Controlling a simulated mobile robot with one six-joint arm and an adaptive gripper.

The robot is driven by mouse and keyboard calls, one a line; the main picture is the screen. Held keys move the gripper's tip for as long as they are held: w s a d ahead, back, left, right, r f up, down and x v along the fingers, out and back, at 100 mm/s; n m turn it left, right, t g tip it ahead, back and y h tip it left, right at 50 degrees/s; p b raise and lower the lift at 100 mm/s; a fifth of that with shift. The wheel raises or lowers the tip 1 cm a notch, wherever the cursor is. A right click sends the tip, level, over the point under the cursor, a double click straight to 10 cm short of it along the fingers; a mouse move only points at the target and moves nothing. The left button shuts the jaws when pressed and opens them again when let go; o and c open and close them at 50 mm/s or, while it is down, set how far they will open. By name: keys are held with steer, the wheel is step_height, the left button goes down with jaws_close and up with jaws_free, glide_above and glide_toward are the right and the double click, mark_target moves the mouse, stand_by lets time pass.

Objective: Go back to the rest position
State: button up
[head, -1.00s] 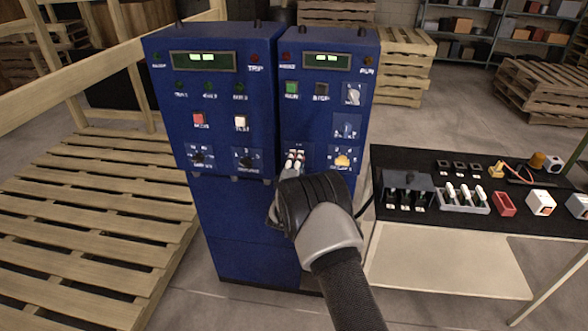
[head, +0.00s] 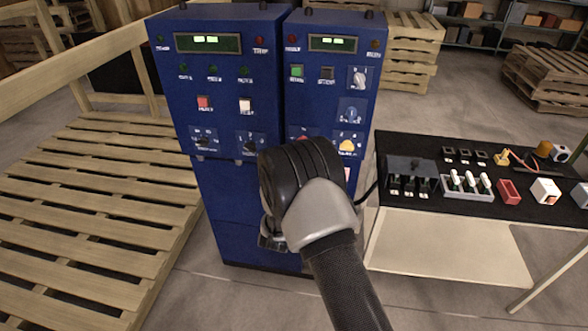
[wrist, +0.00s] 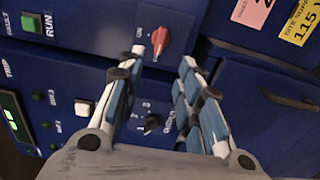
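My gripper shows in the wrist view (wrist: 172,75), with its two fingers spread apart and nothing between them. The blue control cabinet (head: 232,120) stands in front of me, and the blue cabinet to its right (head: 333,100) adjoins it. In the head view my gripper's black body hides the lower controls of the right cabinet, and its fingers are mostly hidden. In the wrist view a red knob (wrist: 155,42) lies just beyond the left fingertip, apart from it as far as I can tell. A black selector knob (wrist: 152,124) shows between the fingers.
A black-topped table (head: 450,206) with a white tray (head: 466,190), a red box (head: 508,192) and other parts stands to the right. A wooden pallet platform (head: 90,205) and wooden rails lie to the left. Stacked pallets and shelves are behind. Bare floor separates them.

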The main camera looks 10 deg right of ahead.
steer(key=shift+r, duration=0.1)
steer(key=s+a+r+m+g+y, duration=0.1)
steer(key=s+r+m+g+y, duration=0.1)
steer(key=r, duration=0.4)
steer(key=s+a+r+m+g+y, duration=0.1)
steer(key=s+r+m+y, duration=0.15)
steer(key=r, duration=0.45)
steer(key=s+d+r+m+g+y, duration=0.1)
steer(key=s+r+m+g, duration=0.15)
steer(key=s, duration=0.45)
steer(key=s+r+m+g+y, duration=0.1)
steer(key=s+r+g, duration=0.15)
steer(key=s, duration=0.45)
steer(key=s+d+f+m+g, duration=0.1)
steer(key=s+d+m+g, duration=0.1)
steer(key=s, duration=1.2)
steer(key=s+d+f+m+g, duration=0.1)
steer(key=s+d+m+g, duration=0.1)
steer(key=s, duration=1.2)
steer(key=d+m+h, duration=0.1)
steer(key=m, duration=0.1)
steer(key=shift+m+g, duration=0.3)
steer(key=shift+d, duration=0.1)
steer(key=shift+c, duration=0.3)
